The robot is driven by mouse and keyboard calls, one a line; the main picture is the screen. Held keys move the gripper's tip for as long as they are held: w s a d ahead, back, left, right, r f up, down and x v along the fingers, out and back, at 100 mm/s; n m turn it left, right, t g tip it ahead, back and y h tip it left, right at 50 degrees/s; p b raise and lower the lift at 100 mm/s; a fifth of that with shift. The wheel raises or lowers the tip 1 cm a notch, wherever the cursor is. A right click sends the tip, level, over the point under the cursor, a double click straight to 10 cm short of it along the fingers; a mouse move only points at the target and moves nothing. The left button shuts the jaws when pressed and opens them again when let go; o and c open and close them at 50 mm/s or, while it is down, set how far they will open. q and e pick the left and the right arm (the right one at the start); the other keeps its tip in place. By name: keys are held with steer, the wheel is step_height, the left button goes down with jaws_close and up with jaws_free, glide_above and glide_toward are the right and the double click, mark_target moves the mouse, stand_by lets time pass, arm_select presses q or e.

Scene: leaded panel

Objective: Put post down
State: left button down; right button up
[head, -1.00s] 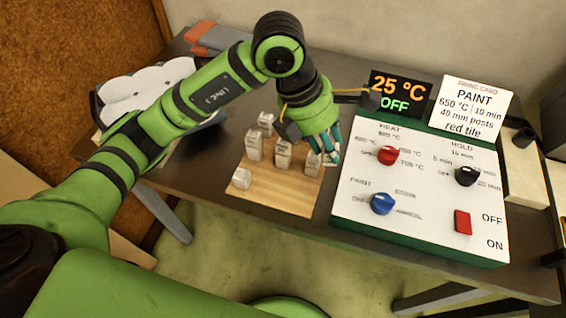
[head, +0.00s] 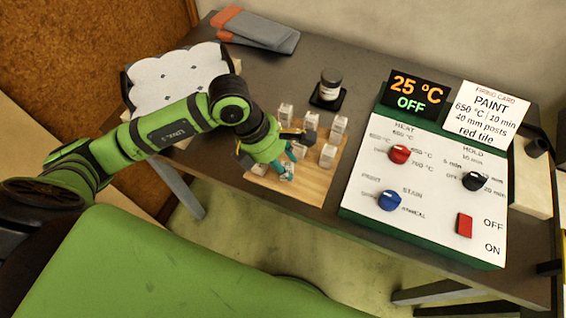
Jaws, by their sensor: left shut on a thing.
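My left gripper (head: 287,170) is shut on a pale post at the front middle of the wooden board. The gripper hides most of that post, and I cannot tell whether its foot touches the board. Several other pale posts stand on the wooden board (head: 312,188), among them one at the back left (head: 285,112), one at the back right (head: 339,125) and one at the right (head: 327,155). One post (head: 258,168) sits at the left, partly behind the gripper. My right gripper is not in view.
A control box (head: 425,205) with knobs and a red switch stands right of the board. The display (head: 416,94) reads 25 °C OFF; a firing card (head: 487,112) stands beside it. A dark-lidded jar (head: 329,88) sits behind the board. A white scalloped pad (head: 178,80) lies at left.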

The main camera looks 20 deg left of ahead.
arm_select(q)
steer(key=shift+f, duration=1)
steer(key=shift+f, duration=0.15)
steer(key=c, duration=1.1)
jaws_free()
steer(key=shift+b+v, duration=1.45)
steer(key=shift+v, duration=4.7)
